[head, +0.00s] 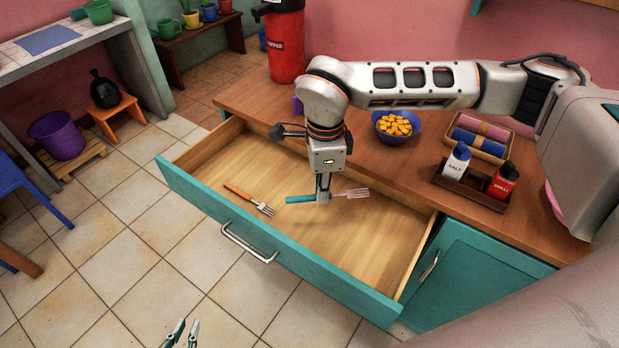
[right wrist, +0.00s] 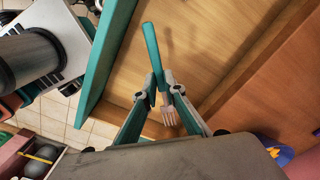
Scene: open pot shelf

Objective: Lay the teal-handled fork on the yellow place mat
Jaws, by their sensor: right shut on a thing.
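The teal-handled fork (head: 300,199) is held level in my right gripper (head: 323,190), above the open drawer, with its tines to the right. In the right wrist view, my right gripper (right wrist: 161,86) is shut on the fork near where its teal handle (right wrist: 150,45) meets the metal, with the tines (right wrist: 170,116) beyond the fingers. My left gripper (head: 185,333) is at the bottom edge of the head view, its fingertips apart and empty, away from the drawer. I see no yellow place mat in either view.
The open drawer (head: 195,207) holds an orange-handled fork (head: 240,193). On the wooden counter behind are a blue bowl (head: 384,135) of orange cubes, a tray of rolled cloths (head: 480,138), a salt and chili caddy (head: 465,188) and a red dispenser (head: 285,45).

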